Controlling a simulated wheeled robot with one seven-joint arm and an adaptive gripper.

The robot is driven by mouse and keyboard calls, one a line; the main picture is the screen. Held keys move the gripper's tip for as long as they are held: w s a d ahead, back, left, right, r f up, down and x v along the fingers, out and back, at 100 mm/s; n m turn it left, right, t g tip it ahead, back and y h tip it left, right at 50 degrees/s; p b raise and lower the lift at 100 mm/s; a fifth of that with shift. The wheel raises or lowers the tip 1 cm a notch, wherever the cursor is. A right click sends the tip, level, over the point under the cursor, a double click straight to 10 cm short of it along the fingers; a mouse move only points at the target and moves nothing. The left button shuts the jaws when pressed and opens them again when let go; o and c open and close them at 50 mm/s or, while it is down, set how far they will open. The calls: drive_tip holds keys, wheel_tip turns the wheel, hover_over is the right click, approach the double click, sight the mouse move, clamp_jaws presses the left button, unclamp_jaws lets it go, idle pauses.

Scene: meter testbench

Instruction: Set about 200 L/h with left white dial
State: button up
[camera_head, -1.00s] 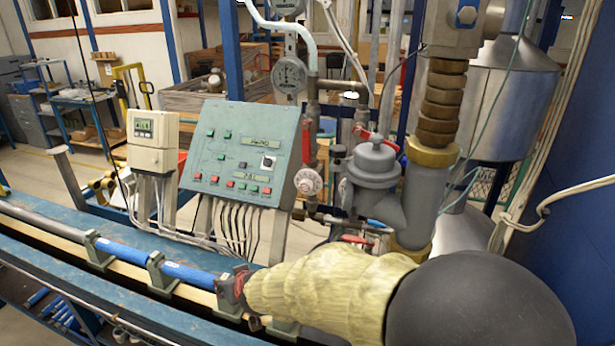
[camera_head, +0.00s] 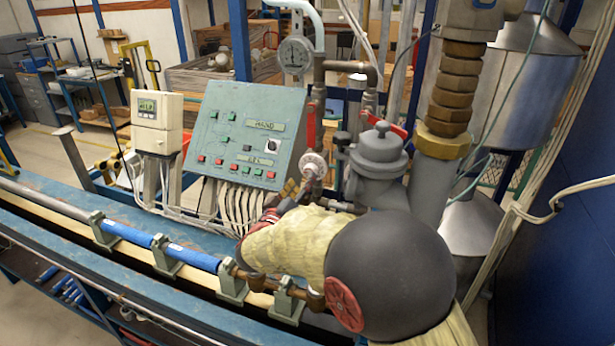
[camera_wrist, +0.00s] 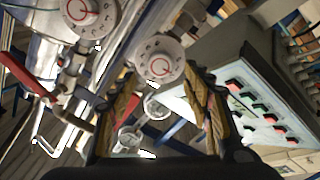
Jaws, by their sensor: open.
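A round white dial with red markings (camera_head: 314,165) is mounted on the pipework just right of the control panel. In the wrist view this dial (camera_wrist: 158,62) sits ahead of and between my fingertips. A second white dial (camera_wrist: 84,14) shows at the upper left of the wrist view; I cannot make it out in the head view. My gripper (camera_head: 298,188) is open, just below and left of the dial in the head view. In the wrist view my gripper (camera_wrist: 160,88) has its fingers apart with nothing held. I cannot tell whether a fingertip touches the dial. Its setting is too small to read.
The sloped teal control panel (camera_head: 245,125) with buttons stands close left of my gripper. A grey filter housing (camera_head: 378,155) and a brass-collared pipe (camera_head: 443,142) stand close on the right. A round gauge (camera_head: 295,54) hangs above. A blue pipe (camera_head: 190,255) runs along the bench below.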

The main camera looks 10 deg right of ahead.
sight(309, 173)
drive_tip(key=shift+b+x, duration=0.3)
drive_tip(key=shift+x, duration=2.4)
drive_tip(key=c, duration=0.3)
drive_tip(key=c, duration=0.7)
drive_tip(key=shift+c, duration=0.7)
